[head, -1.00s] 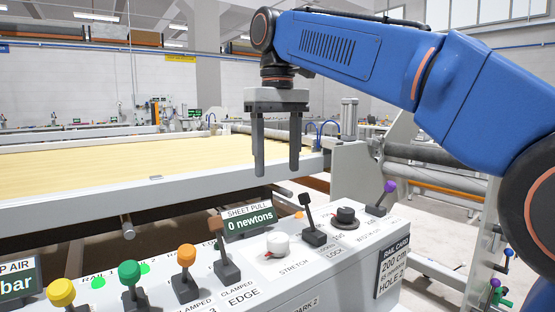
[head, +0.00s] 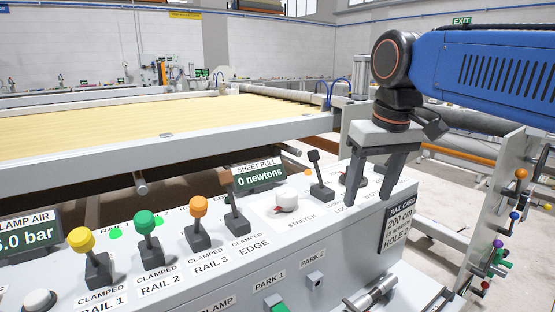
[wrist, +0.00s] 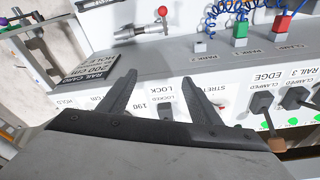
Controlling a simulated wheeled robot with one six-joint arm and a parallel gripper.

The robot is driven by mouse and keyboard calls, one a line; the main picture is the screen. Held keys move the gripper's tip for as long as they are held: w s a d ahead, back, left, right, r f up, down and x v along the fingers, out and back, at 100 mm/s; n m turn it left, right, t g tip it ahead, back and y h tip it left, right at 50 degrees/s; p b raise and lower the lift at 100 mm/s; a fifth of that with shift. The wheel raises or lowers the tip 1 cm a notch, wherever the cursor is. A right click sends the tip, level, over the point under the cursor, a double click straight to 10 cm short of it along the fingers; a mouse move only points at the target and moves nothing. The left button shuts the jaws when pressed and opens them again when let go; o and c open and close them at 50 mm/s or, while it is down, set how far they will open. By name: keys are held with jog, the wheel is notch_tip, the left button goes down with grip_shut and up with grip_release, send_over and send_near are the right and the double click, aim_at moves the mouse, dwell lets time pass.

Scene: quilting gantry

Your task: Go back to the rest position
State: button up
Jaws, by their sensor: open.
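My gripper (head: 372,192) hangs at the right of the head view with its two dark fingers pointing down and apart. Nothing is between the fingers. It is above the right end of the control console (head: 345,247), in front of a black knob that it partly hides. In the wrist view the spread fingers (wrist: 182,92) reach over the console top, near the LOCK and STRETCH labels. The black lock lever (head: 319,176) stands just left of the fingers.
Yellow (head: 82,240), green (head: 146,222) and orange (head: 198,206) levers line the console top. A sheet pull display (head: 259,176) reads 0 newtons. The quilting frame (head: 70,170) with cream fabric lies behind. A post with coloured knobs (head: 500,200) stands at the right.

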jog(key=s+d+f+m, duration=0.1)
jog(key=s+d+f, duration=0.2)
jog(key=f, duration=0.4)
jog(key=s+d+f+m+t, duration=0.1)
jog(key=s+d+f, duration=0.3)
jog(key=s+f, duration=0.2)
jog(key=s+d+f+m+t, duration=0.1)
jog(key=s+d+f, duration=0.2)
jog(key=f, duration=0.6)
jog(key=shift+s+d+f+h, duration=0.2)
jog(key=shift+s+f+h, duration=0.1)
jog(key=shift+s, duration=0.4)
jog(key=shift+r, duration=0.1)
notch_tip(320, 180, up, 36)
jog(key=n+g, duration=0.4)
jog(key=n, duration=0.8)
send_over(287, 192)
notch_tip(287, 192, down, 17)
jog(key=shift+f, duration=0.1)
